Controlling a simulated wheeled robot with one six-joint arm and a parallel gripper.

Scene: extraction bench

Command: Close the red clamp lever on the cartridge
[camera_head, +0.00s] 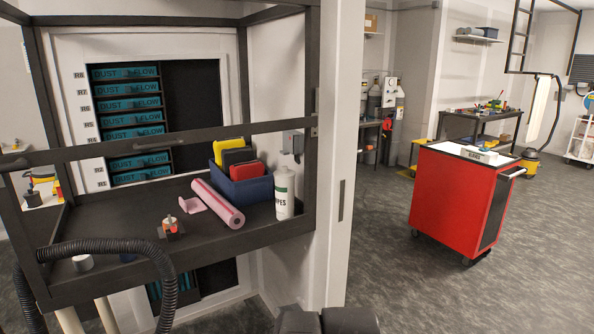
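Several teal cartridges marked "DUST FLOW" (125,104) sit stacked in a dark rack in the white cabinet at the left, with labels such as R8 and R7 beside them. A small fitting with a red-orange top (172,226) stands on the black bench (120,232) in front of them. I cannot tell whether it is the clamp lever; no red lever shows clearly on the cartridges. My gripper is not in view. A dark rounded part, probably of my own body, shows at the bottom edge.
A dark frame bar crosses before the rack. On the bench are a pink roll (218,204), a blue bin (243,187) and a wipes bottle (285,193). A black hose (160,262) curves in front. A red cart (460,205) stands right, with open floor around it.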

